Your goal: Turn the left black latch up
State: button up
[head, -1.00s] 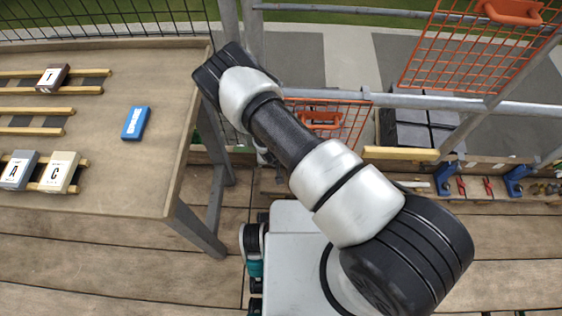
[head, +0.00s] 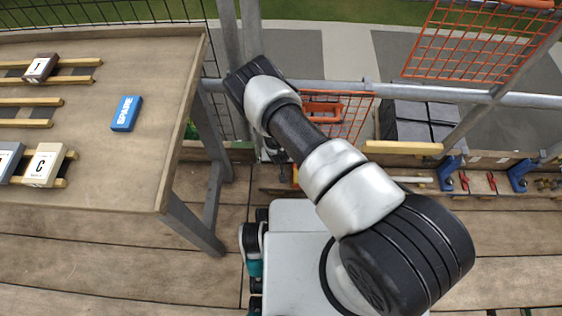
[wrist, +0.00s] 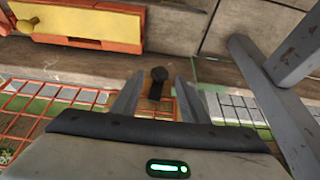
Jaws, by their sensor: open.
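A small black latch (wrist: 158,76) with a rounded knob and a short stem shows in the wrist view, at the edge of a wooden board. My gripper (wrist: 158,88) is open, with one grey finger on each side of the latch. A gap shows between the latch and each finger, and I cannot tell how far off it is in depth. Only one black latch shows in the wrist view. In the head view my arm hides most of the gripper, and I cannot make out the latch there.
In the wrist view an orange box with a yellow part (wrist: 75,22) lies upper left, orange mesh (wrist: 50,105) lower left, and a grey metal post (wrist: 262,90) right. In the head view a table (head: 140,170) with a blue box (head: 126,114) stands left, and a rail (head: 430,94) crosses behind.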

jog(key=shift+b+x, duration=0.45)
jog(key=shift+x, duration=1.35)
jog(key=c, duration=1)
jog(key=shift+a+h, duration=0.1)
jog(key=shift+h, duration=0.6)
jog(key=o, duration=1)
jog(key=p+v, duration=0.5)
jog(key=v, duration=1.2)
jog(key=shift+r+p, duration=0.2)
jog(key=shift+p, duration=0.15)
